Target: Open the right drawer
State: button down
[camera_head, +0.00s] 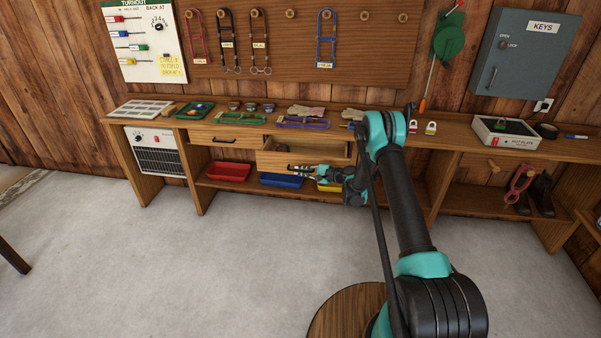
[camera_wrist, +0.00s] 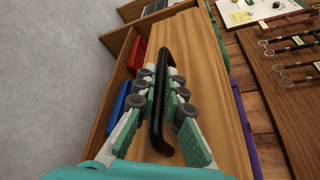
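The right drawer (camera_head: 268,160) is partly pulled out of the wooden bench, and its inside shows from above with a small dark item in it. Its black bar handle (camera_wrist: 161,80) runs lengthwise in the wrist view, across the wooden drawer front (camera_wrist: 205,75). My gripper (camera_head: 298,169) is at the drawer front. In the wrist view my gripper (camera_wrist: 160,88) has one finger on each side of the handle, with the pads closed against it.
The left drawer (camera_head: 206,137) is shut beside it. Red (camera_head: 228,172) and blue (camera_head: 281,181) bins stand on the shelf below. Halters and small items lie on the bench top. The grey floor (camera_head: 190,250) in front is clear.

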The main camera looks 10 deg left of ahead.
jog(key=c, duration=1.9)
grip_release()
jog(key=shift+d, duration=0.1)
jog(key=v, duration=1.2)
jog(key=s+d+r+n+g+h, duration=0.1)
jog(key=s+d+r+n+h, duration=0.25)
jog(key=s+r, duration=0.45)
jog(key=s+d+r+n+h, duration=0.2)
jog(key=s+d+r+h, duration=0.15)
jog(key=s+r, duration=0.45)
jog(key=s+d+n+h, duration=0.1)
jog(key=s+d+h, duration=0.1)
jog(key=s+d, duration=0.3)
jog(key=s+d+n+h, duration=0.2)
jog(key=s+d, duration=0.3)
jog(key=s, duration=0.9)
jog(key=s+d+n+h, duration=0.2)
jog(key=s+d, duration=0.3)
jog(key=s, duration=0.5)
jog(key=shift+h, duration=0.7)
